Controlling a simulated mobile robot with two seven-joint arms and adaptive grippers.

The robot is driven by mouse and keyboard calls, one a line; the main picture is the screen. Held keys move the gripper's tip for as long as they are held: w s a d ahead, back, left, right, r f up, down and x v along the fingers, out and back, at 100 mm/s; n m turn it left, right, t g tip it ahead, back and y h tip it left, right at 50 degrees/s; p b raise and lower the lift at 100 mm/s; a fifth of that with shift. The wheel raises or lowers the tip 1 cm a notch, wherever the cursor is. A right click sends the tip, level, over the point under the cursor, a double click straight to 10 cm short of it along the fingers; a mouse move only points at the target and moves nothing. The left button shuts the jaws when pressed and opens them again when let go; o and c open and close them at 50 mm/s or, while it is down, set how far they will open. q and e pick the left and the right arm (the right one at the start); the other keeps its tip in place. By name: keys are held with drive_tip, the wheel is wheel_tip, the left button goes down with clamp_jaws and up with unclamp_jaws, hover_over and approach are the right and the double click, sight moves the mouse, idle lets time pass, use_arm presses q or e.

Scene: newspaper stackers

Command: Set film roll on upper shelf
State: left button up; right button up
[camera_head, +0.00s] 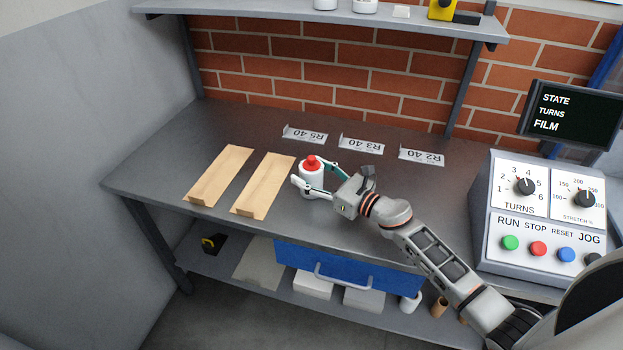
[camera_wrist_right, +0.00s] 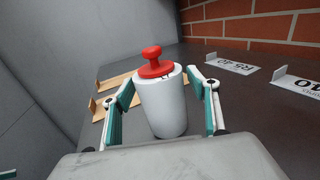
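The film roll is a white cylinder (camera_head: 311,181) with a red knob on top. It stands on the grey workbench, right of two tan trays. In the right wrist view the roll (camera_wrist_right: 162,105) is between the fingers, its red knob facing up. My right gripper (camera_head: 318,176) is level with the roll, one finger on either side. The fingers look spread, with narrow gaps beside the roll. The upper shelf (camera_head: 400,22) runs along the brick wall above the bench. My left gripper is not in view.
Two tan trays (camera_head: 219,174) lie at the left of the bench. Several paper labels (camera_head: 361,144) lie behind the roll. A control box (camera_head: 540,225) stands at right. The shelf holds white items and a yellow object (camera_head: 441,10); its left part looks clear.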

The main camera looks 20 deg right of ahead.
drive_tip(key=c, duration=1.1)
drive_tip(key=shift+c, duration=0.5)
drive_tip(key=shift+r, duration=0.15)
